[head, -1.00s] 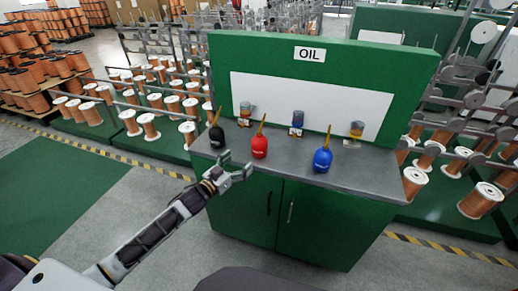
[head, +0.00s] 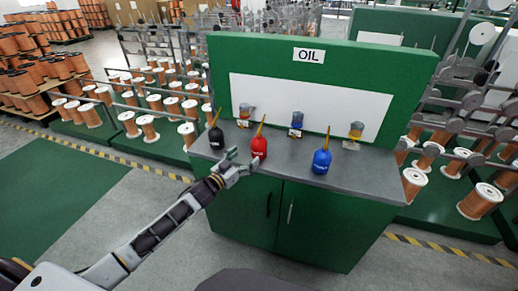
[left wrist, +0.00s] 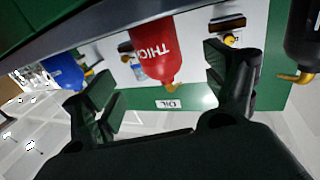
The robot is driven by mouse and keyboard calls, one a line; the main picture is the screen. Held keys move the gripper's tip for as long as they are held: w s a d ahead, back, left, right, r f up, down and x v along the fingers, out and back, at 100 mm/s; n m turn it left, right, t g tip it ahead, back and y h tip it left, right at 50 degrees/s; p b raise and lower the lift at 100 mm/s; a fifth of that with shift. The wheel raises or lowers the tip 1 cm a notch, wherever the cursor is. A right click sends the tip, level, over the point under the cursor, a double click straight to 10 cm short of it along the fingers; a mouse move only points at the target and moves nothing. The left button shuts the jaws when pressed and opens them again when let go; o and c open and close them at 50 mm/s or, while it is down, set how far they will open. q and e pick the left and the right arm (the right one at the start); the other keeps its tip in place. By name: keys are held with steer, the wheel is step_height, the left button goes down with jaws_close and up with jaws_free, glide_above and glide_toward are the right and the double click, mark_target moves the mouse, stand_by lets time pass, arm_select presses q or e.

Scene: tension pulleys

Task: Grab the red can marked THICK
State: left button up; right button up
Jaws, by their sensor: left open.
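The red can (head: 259,147) with an orange spout stands upright on the grey counter, between the black can and the blue can. In the left wrist view the red can (left wrist: 154,48) shows upside down with the white letters "THIC" readable. My left gripper (head: 242,165) is open at the counter's front edge, just in front and to the left of the red can. In the left wrist view its two fingers (left wrist: 160,80) stand on either side of the can, with gaps on both sides. My right gripper is not in view.
A black can (head: 216,138) stands left of the red one and a blue can (head: 321,161) to the right. Small dispensers (head: 296,122) line the back of the counter (head: 355,172). A green panel marked OIL (head: 420,62) rises behind.

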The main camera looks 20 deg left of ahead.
mark_target(254, 150)
arm_select(q)
steer(key=shift+x, duration=1.75)
steer(key=shift+w+d, duration=0.2)
steer(key=shift+w, duration=0.2)
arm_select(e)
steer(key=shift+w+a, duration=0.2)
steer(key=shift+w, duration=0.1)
arm_select(q)
steer(key=shift+x, duration=0.95)
steer(key=shift+b+x, duration=0.35)
steer(key=shift+x, duration=1.3)
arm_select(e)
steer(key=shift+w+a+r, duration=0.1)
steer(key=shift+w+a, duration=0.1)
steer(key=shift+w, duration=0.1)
arm_select(q)
steer(key=c, duration=1.4)
steer(key=shift+r, duration=0.1)
